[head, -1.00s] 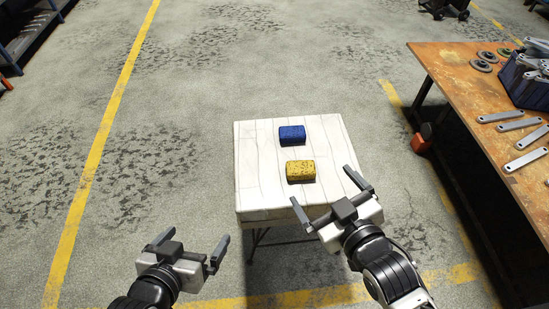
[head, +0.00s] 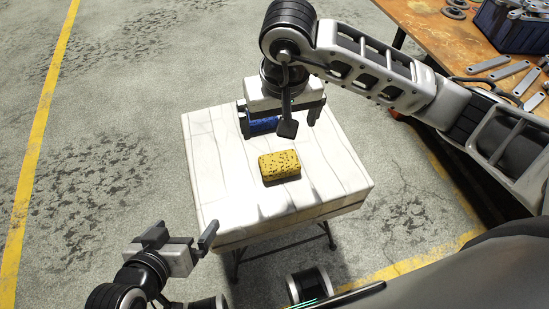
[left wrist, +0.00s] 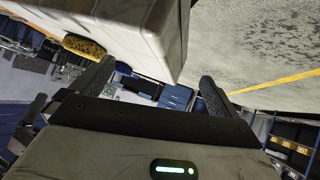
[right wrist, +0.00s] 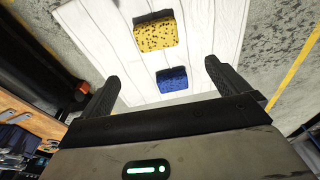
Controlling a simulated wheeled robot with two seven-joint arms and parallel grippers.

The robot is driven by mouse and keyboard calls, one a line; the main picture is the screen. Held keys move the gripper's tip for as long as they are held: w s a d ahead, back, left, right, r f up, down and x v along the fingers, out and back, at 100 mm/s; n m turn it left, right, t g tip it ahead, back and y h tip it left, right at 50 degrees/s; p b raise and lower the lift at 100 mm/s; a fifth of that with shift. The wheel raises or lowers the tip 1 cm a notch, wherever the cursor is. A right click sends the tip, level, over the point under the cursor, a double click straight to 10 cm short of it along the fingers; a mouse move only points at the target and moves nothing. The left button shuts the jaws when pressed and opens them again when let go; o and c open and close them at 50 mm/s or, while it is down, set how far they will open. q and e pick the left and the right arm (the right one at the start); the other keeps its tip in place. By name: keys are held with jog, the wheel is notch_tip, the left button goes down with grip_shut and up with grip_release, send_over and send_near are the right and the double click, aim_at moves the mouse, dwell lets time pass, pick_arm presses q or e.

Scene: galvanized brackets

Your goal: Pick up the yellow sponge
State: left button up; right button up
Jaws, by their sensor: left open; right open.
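The yellow sponge (head: 279,165) lies on the white table (head: 225,200), nearer to me than the blue sponge (head: 264,124). My right gripper (head: 279,126) is open over the far part of the table, with its fingers about the blue sponge and apart from the yellow one. The right wrist view shows the blue sponge (right wrist: 172,79) between the open fingers and the yellow sponge (right wrist: 156,34) beyond it. My left gripper (head: 184,230) is open and empty, off the table's near left side. The left wrist view shows the yellow sponge (left wrist: 84,45) at upper left.
A brown workbench (head: 450,30) at the upper right holds metal brackets (head: 510,77) and a dark blue bin (head: 510,30). My right arm spans from the right across to the table. The floor to the left is clear, with a yellow line (head: 35,140).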

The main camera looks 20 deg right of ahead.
jog(key=b, duration=0.2)
send_over(280, 161)
jog(key=f, duration=0.9)
jog(key=shift+s+a+f, duration=0.2)
jog(key=shift+a, duration=0.1)
jog(key=f, duration=0.3)
jog(key=f+b, duration=0.1)
jog(key=f, duration=0.1)
jog(key=shift+w+d+f, duration=0.2)
jog(key=shift+d, duration=0.05)
jog(key=shift+f, duration=0.15)
pick_arm(q)
jog(key=shift+w+d+r+t+h, duration=0.1)
jog(key=shift+d+r+t+h, duration=0.35)
jog(key=shift+r+t, duration=0.2)
pick_arm(e)
jog(key=shift+w, duration=0.1)
pick_arm(q)
jog(key=shift+f, duration=0.2)
pick_arm(e)
jog(key=c, duration=0.9)
